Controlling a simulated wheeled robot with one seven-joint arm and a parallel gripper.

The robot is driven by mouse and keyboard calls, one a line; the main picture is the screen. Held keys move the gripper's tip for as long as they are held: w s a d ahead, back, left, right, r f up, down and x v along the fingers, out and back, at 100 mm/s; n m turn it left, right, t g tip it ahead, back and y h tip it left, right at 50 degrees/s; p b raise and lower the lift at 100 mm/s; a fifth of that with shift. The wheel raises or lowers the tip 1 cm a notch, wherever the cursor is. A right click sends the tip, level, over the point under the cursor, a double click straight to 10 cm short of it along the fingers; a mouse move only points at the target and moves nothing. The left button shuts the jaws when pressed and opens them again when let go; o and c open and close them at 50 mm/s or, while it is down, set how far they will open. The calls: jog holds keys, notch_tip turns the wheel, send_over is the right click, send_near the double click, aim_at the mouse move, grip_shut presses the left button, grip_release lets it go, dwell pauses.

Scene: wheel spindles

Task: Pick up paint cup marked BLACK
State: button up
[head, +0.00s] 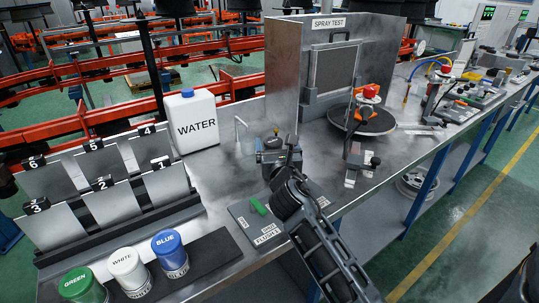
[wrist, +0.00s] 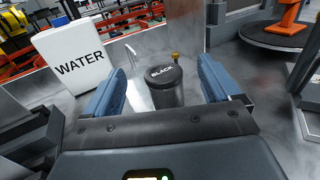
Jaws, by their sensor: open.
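The black paint cup (wrist: 164,91), with BLACK on its dark lid, stands upright on the metal bench in the wrist view. My gripper (wrist: 162,67) is open, with one blue-grey finger on each side of the cup. Gaps show between the cup and both fingers, so nothing is held. The cup's lower part is hidden behind the gripper body. In the head view my gripper (head: 275,157) is low over the bench; I cannot clearly make out the cup there.
A white WATER container (head: 192,122) stands to the left, also in the wrist view (wrist: 76,60). The green (head: 84,286), white (head: 129,271) and blue (head: 170,252) cups stand at front left. A spray-test booth (head: 285,70) and a round turntable (head: 380,122) are beyond.

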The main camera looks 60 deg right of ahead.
notch_tip(320, 180, down, 5)
jog(key=shift+f+b, duration=0.2)
jog(key=shift+b, duration=0.75)
jog(key=shift+p+x, duration=0.6)
jog(key=shift+x, duration=3.15)
jog(key=shift+r, duration=0.15)
jog(key=shift+c, duration=0.2)
jog(key=c, duration=1.2)
jog(key=shift+r, duration=0.1)
jog(key=shift+c, duration=0.2)
